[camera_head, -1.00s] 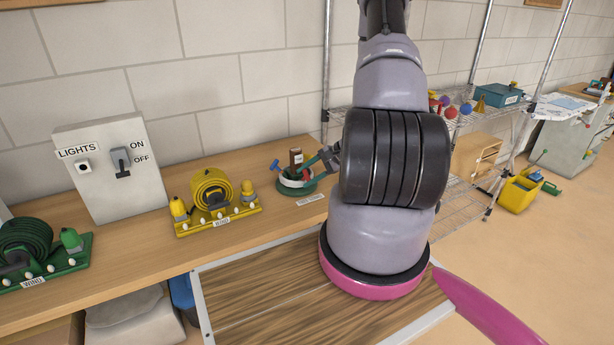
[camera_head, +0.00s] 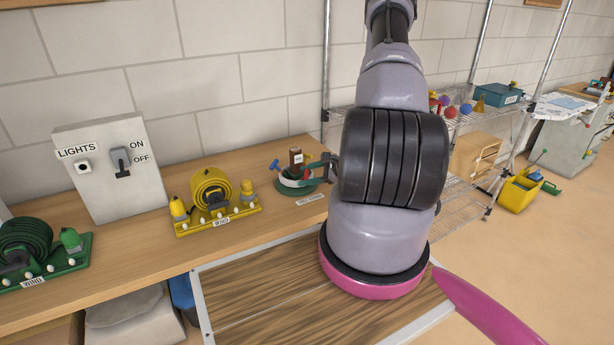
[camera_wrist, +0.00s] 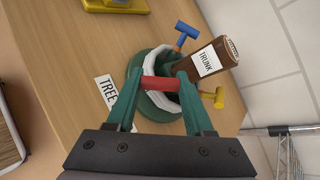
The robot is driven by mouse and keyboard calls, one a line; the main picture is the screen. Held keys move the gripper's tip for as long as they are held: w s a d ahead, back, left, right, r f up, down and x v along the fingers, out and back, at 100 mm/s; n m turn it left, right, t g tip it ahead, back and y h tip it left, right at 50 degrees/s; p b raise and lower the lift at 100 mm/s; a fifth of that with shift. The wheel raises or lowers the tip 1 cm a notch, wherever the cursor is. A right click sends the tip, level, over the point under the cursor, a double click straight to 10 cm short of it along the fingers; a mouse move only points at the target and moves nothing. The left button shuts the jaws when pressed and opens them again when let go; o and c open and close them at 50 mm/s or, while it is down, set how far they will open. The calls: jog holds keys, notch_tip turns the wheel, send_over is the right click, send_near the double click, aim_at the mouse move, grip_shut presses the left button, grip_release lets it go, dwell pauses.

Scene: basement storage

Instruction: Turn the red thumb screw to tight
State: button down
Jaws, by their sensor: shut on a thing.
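The red thumb screw (camera_wrist: 161,84) lies between the two green fingers of my gripper (camera_wrist: 160,80) in the wrist view, and my gripper is shut on it. It sits at the near rim of a green tree stand (camera_wrist: 150,105) with a white inner ring. A brown trunk (camera_wrist: 208,62) labelled TRUNK stands in the stand; its foot is partly hidden. A blue thumb screw (camera_wrist: 185,34) and a yellow one (camera_wrist: 213,97) stick out around the stand. In the head view the stand (camera_head: 290,187) is on the bench, left of my arm, with my gripper (camera_head: 322,168) at its right side.
A TREE label (camera_wrist: 106,91) lies on the bench beside the stand. A yellow WIND reel (camera_head: 213,197), a green WIND reel (camera_head: 30,245) and a LIGHTS switch box (camera_head: 105,170) stand to the left. A wire shelf (camera_head: 465,190) is at the right, behind my arm.

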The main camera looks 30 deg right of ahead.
dwell(0.3)
jog(key=shift+c, duration=1.4)
grip_release()
jog(key=shift+s, duration=0.1)
jog(key=v, duration=1)
jog(key=shift+s+d+r, duration=0.2)
jog(key=shift+r, duration=0.05)
